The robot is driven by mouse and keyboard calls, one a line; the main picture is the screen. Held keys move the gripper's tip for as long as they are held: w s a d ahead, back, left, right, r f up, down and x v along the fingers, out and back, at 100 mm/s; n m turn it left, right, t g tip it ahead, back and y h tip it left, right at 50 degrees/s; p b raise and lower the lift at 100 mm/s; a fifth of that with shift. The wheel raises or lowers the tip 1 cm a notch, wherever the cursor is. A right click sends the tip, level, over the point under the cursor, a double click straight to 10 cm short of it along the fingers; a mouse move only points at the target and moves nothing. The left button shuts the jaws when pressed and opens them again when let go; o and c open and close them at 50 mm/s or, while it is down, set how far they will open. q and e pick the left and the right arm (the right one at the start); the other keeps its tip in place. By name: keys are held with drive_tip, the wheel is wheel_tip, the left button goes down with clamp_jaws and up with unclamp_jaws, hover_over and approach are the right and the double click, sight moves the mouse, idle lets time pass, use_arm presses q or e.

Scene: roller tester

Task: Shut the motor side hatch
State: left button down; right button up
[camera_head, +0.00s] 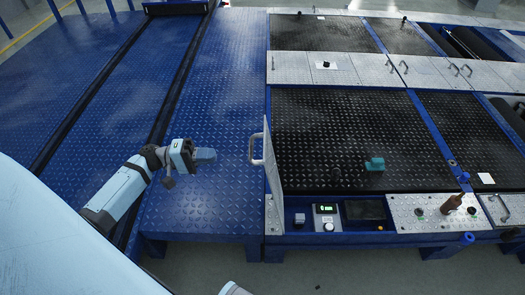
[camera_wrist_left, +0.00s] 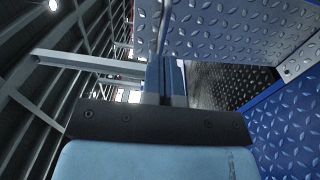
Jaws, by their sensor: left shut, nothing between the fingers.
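The motor side hatch (camera_head: 273,165) is a thin grey metal panel standing upright, open, at the left edge of a compartment (camera_head: 345,225). Its bar handle (camera_head: 256,150) sticks out on the left face. In the open compartment are a small green-lit display and a dark box. My left gripper (camera_head: 207,156) is shut and empty. It appears left of the hatch and handle, over the blue plate floor, apart from them. In the left wrist view its closed fingers (camera_wrist_left: 165,82) point toward a grey tread-plate panel (camera_wrist_left: 235,30), probably the hatch.
A black tread-plate cover (camera_head: 340,125) lies right of the hatch, with a small teal object (camera_head: 375,164) on it. A grey panel (camera_head: 440,211) at the front right carries a brown-handled tool (camera_head: 453,203). The blue deck (camera_head: 215,110) left of the hatch is clear.

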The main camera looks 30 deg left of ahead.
sight(250, 151)
use_arm(q)
drive_tip(key=shift+t+h, duration=0.3)
drive_tip(key=shift+h, duration=0.4)
drive_tip(key=x, duration=0.4)
drive_tip(key=r+b+x, duration=0.1)
drive_tip(key=x, duration=0.3)
drive_tip(key=w+a+x, duration=0.1)
drive_tip(key=x, duration=0.3)
drive_tip(key=shift+r, duration=0.35)
drive_tip(key=shift+w+d+r, duration=0.1)
drive_tip(key=shift+w+d, duration=0.3)
drive_tip(key=shift+d, duration=0.05)
use_arm(e)
drive_tip(key=shift+w+a+r+t+y, duration=0.15)
drive_tip(key=shift+w+a+r+t, duration=0.05)
drive_tip(key=shift+w, duration=0.15)
drive_tip(key=shift+w+a+r+t+y, duration=0.15)
drive_tip(key=shift+w+t, duration=0.05)
drive_tip(key=shift+w, duration=0.1)
